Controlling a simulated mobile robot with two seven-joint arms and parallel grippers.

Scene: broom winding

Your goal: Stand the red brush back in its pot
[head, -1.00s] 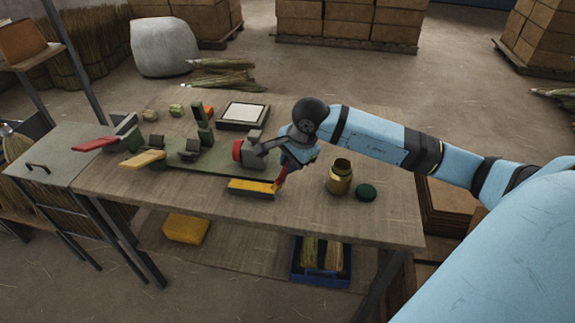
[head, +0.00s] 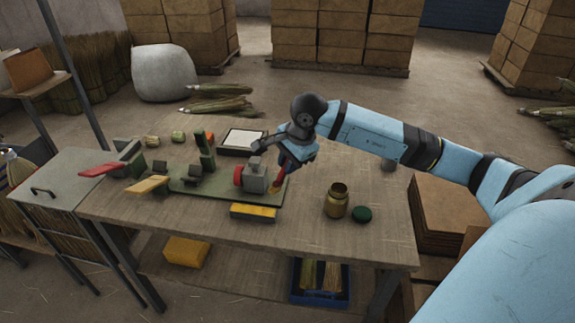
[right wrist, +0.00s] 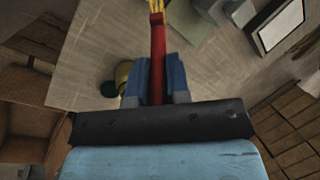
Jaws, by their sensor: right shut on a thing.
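My right gripper (head: 288,166) is shut on the red brush (head: 278,181), which is held above the bench's right half, beside the grey clamp block. In the right wrist view, the brush (right wrist: 158,52) has its red handle between the blue fingers (right wrist: 158,78) and its yellow bristles point away from the gripper. In the head view the bristles point down. The brass-coloured pot (head: 337,201) stands open on the bench, to the right of the brush and nearer the front edge. It is partly hidden in the right wrist view (right wrist: 122,74). My left gripper is not in view.
A green lid (head: 361,214) lies right of the pot. A yellow-topped block (head: 253,212) lies at the bench's front. A green fixture with a red-ended grey block (head: 256,176) fills the middle. A white-topped tray (head: 243,140) lies behind.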

